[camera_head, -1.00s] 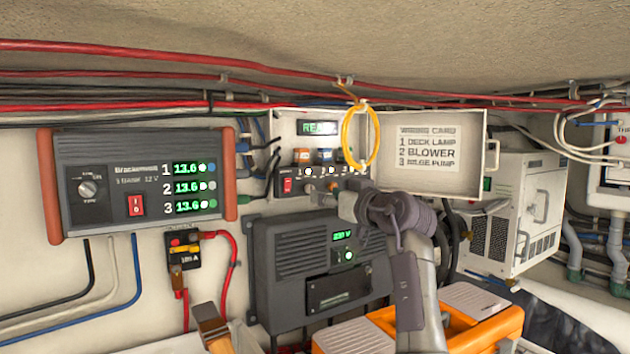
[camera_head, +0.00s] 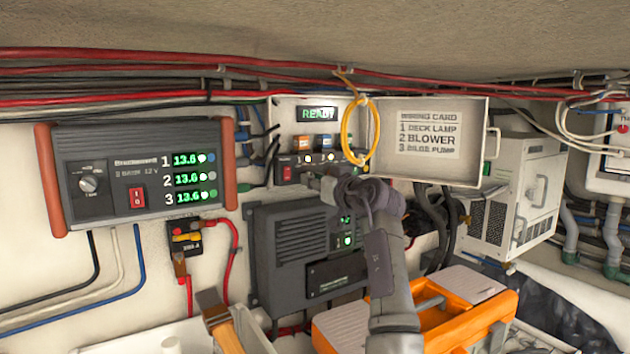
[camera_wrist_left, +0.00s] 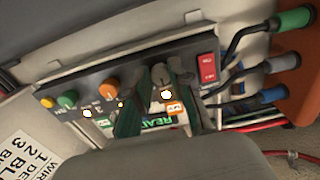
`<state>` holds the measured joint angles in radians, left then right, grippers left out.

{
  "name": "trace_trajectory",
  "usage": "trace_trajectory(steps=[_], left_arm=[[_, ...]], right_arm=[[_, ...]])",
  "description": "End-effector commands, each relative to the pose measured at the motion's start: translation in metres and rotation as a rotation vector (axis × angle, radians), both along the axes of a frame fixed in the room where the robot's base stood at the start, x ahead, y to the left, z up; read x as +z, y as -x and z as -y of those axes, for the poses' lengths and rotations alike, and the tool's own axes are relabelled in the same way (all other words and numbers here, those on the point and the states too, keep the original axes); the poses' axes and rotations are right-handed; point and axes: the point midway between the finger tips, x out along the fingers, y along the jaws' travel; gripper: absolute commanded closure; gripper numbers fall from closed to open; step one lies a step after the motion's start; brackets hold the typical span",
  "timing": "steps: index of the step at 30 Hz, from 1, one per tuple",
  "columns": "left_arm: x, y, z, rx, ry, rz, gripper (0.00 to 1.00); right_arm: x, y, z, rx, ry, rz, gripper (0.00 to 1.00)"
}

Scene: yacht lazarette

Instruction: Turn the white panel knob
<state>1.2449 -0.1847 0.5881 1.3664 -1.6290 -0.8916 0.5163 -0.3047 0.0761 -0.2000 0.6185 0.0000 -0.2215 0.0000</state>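The control panel is a dark strip in the open white box, in the head view (camera_head: 287,174) and the left wrist view (camera_wrist_left: 75,90). In the wrist view it carries a yellow knob (camera_wrist_left: 48,102), a green knob (camera_wrist_left: 68,98), an orange knob (camera_wrist_left: 108,90), a pale grey-white knob (camera_wrist_left: 160,74) and a red switch (camera_wrist_left: 207,68). My left gripper (camera_wrist_left: 157,108) has its dark green fingers apart, one on each side of the pale knob; contact cannot be told. In the head view the left gripper (camera_head: 322,184) is at the panel and hides part of it. My right gripper is not in view.
The box's open door with a wiring card (camera_head: 428,132) stands to the right. A yellow cable loop (camera_head: 347,135) hangs in front of the box. A grey charger (camera_head: 300,250) is below, an orange toolbox (camera_head: 455,320) lower right. A three-channel unit (camera_head: 110,175) is at left.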

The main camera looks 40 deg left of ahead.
Motion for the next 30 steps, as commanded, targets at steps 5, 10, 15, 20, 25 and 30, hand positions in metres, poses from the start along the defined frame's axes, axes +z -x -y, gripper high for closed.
trace_trajectory(steps=[5,10,15,20,25,30], left_arm=[[0.0006,-0.0002,0.0005,-0.001,-0.001,-0.001,1.0],[0.0008,-0.0001,0.0006,-0.001,-0.009,-0.022,1.0],[0.0006,0.0004,0.0002,0.0,-0.028,-0.09,1.0],[0.001,0.0008,-0.0001,0.001,-0.061,-0.199,1.0],[0.0016,0.0012,-0.0003,0.001,-0.103,-0.34,1.0],[0.002,0.0016,-0.0006,0.002,-0.142,-0.477,1.0]], right_arm=[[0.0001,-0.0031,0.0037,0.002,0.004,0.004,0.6],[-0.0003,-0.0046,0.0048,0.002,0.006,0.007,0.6],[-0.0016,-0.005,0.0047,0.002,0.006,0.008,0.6],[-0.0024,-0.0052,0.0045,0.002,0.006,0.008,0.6],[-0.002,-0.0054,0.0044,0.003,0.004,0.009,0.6],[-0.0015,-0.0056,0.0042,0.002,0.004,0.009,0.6]])
